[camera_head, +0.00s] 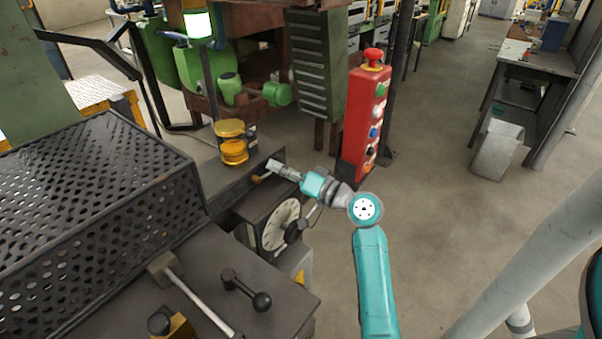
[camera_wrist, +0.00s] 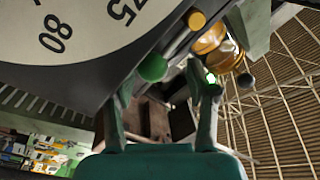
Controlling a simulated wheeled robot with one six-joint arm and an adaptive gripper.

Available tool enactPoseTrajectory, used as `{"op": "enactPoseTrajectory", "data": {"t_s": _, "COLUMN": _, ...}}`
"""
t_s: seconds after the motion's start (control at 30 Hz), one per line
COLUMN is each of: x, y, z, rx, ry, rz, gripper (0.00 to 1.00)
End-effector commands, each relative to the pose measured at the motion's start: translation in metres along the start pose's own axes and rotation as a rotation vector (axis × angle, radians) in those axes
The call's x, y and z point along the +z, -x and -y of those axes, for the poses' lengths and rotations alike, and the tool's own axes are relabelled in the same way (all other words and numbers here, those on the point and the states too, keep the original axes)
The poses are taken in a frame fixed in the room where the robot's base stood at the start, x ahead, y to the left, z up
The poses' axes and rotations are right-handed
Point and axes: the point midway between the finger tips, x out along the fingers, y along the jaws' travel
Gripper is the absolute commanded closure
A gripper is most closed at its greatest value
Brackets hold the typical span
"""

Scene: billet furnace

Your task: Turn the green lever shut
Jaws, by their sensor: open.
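The green lever shows as a round green knob (camera_wrist: 152,68) in the wrist view, just below the edge of the numbered dial (camera_wrist: 85,30). My gripper (camera_wrist: 162,88) is open, with one finger on each side of the knob's line. The knob appears around or just beyond the fingertips; I cannot tell whether they touch it. In the head view my gripper (camera_head: 272,166) is at the machine's edge above the dial face (camera_head: 280,224). The green knob cannot be made out there.
An orange knob (camera_wrist: 196,20) sits close to the green one in the wrist view. A yellow cylinder (camera_head: 233,150) stands behind my gripper. A red button post (camera_head: 364,120) stands to the right.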

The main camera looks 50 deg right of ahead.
Motion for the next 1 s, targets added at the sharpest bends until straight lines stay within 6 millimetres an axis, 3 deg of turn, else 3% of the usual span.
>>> {"op": "enactPoseTrajectory", "data": {"t_s": 0.57, "x": -0.012, "y": -0.004, "z": 0.041, "rx": 0.003, "ry": 0.7, "rz": 0.075, "gripper": 0.43}}
{"op": "enactPoseTrajectory", "data": {"t_s": 1.0, "x": -0.017, "y": 0.069, "z": 0.042, "rx": 0.009, "ry": 0.717, "rz": 0.076, "gripper": 0.43}}
